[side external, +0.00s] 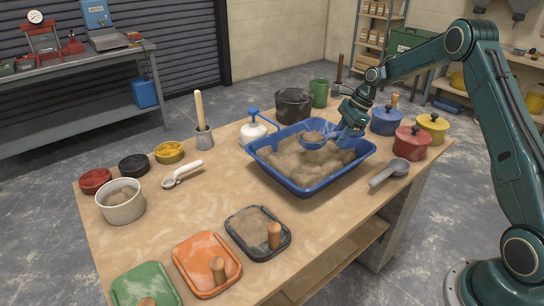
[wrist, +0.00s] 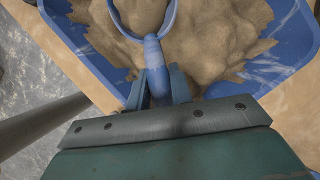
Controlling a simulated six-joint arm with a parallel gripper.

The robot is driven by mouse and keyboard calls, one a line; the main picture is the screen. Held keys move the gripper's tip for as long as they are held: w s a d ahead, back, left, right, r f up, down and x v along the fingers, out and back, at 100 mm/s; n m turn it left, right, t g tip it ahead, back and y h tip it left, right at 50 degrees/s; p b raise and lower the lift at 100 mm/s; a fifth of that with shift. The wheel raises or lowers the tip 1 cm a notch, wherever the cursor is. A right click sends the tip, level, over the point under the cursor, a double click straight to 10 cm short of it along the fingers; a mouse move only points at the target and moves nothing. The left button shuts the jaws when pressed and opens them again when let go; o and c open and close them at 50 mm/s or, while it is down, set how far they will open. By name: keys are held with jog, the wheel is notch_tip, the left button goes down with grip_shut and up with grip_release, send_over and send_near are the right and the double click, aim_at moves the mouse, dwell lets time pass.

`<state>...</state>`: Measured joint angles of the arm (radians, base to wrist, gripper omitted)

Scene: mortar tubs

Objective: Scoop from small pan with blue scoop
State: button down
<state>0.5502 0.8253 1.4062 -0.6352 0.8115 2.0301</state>
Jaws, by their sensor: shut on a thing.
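My gripper (side external: 346,130) is shut on the handle of the blue scoop (side external: 304,143). In the wrist view both fingers of my gripper (wrist: 158,88) close around the scoop's blue handle (wrist: 155,55). The scoop's bowl has tan mortar in it and is over the mortar in the large blue tub (side external: 269,169). I cannot tell whether the bowl touches the mortar below. A small dark pan (side external: 283,246) with grey-brown mortar and a wooden-handled tool stands at the front of the table. I cannot tell for sure that it is the pan named in the task.
Orange (side external: 190,268) and green (side external: 127,283) trays lie at the front left. A white pot (side external: 121,210) stands at left. Red (side external: 412,150), blue (side external: 385,126) and yellow (side external: 437,131) lidded pots and a grey scoop (side external: 382,178) are right of the tub.

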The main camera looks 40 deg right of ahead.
jog(key=shift+a+v, duration=0.2)
jog(key=shift+v, duration=1.4)
jog(key=shift+w+r, duration=0.1)
jog(key=shift+w, duration=0.05)
